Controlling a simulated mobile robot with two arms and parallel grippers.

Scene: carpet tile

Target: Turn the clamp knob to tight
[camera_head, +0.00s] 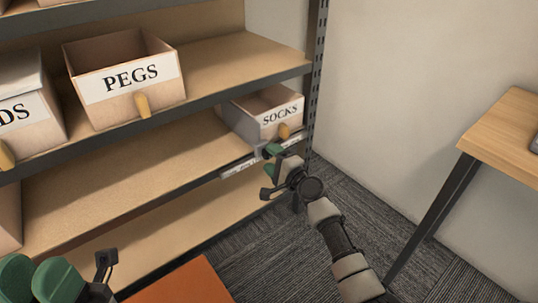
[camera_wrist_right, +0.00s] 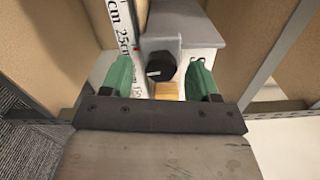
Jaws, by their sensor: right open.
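The black clamp knob (camera_wrist_right: 161,66) shows in the right wrist view, in front of a grey bracket (camera_wrist_right: 172,43) beside a white scale strip (camera_wrist_right: 123,30). My right gripper (camera_head: 269,170) is at the shelf edge below the SOCKS box in the head view. Its green fingers are open in the right wrist view (camera_wrist_right: 162,82), one on each side of the knob, with visible gaps. In the head view the knob cannot be made out behind the gripper. My left gripper (camera_head: 37,279) is at the bottom left; its finger opening is unclear.
The SOCKS box (camera_head: 255,117) stands on the shelf just above my right gripper; its tan handle (camera_wrist_right: 167,91) shows near the knob. The PEGS box (camera_head: 124,101) is further left. An orange surface (camera_head: 180,285) is at the bottom. A wooden table (camera_head: 505,130) stands right.

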